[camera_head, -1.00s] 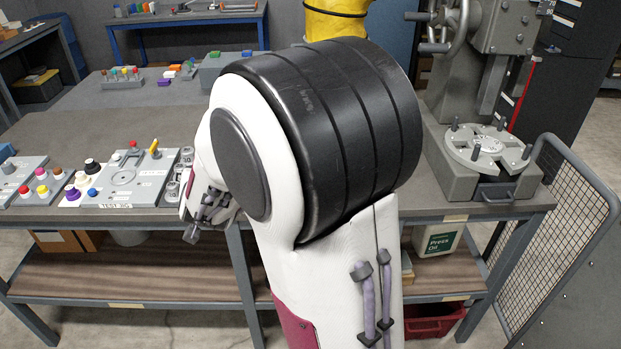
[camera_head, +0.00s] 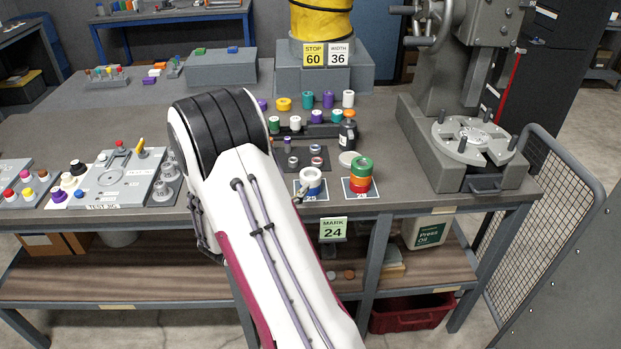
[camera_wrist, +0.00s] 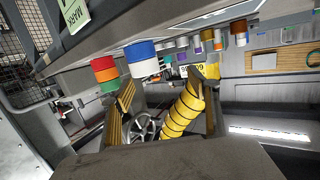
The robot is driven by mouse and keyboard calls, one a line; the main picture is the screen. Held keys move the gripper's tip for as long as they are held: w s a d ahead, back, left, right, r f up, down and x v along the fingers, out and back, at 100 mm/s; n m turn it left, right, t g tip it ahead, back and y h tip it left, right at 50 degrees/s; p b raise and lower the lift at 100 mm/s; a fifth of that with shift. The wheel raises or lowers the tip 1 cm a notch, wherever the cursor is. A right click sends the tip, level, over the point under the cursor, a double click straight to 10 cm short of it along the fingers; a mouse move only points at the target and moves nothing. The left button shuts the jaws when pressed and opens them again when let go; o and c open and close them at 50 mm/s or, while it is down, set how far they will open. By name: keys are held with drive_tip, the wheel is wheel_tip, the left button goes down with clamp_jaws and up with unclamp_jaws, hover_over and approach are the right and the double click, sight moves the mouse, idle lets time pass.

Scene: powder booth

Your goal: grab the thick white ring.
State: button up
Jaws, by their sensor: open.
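The thick white ring (camera_head: 311,180) tops a short stack on the left card near the table's front edge. It sits on a blue ring (camera_head: 312,190). In the wrist view, which is upside down, the white ring (camera_wrist: 146,69) shows under the blue one (camera_wrist: 140,50). My gripper (camera_wrist: 162,98) is open, its two fingers spread with nothing between them. The stack lies beyond the fingertips, nearer the left finger, and apart from them.
A green, red and orange ring stack (camera_head: 360,177) stands close to the right of the white ring. A grey press (camera_head: 450,160) is at right, a test jig (camera_head: 120,180) at left.

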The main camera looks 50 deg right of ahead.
sight(305, 181)
drive_tip(key=shift+s+d+f+g+h, duration=0.2)
drive_tip(key=shift+s+d, duration=0.1)
drive_tip(key=shift+s, duration=0.2)
drive_tip(key=shift+s+d+f+g+h, duration=0.2)
drive_tip(key=shift+s+d, duration=0.05)
drive_tip(key=shift+s, duration=0.2)
drive_tip(key=shift+d, duration=0.15)
drive_tip(key=shift+x, duration=1.15)
drive_tip(key=shift+d, duration=0.1)
drive_tip(key=shift+x, duration=2.55)
drive_tip(key=shift+s+f, duration=0.1)
drive_tip(key=shift+s, duration=0.05)
drive_tip(key=c, duration=1.4)
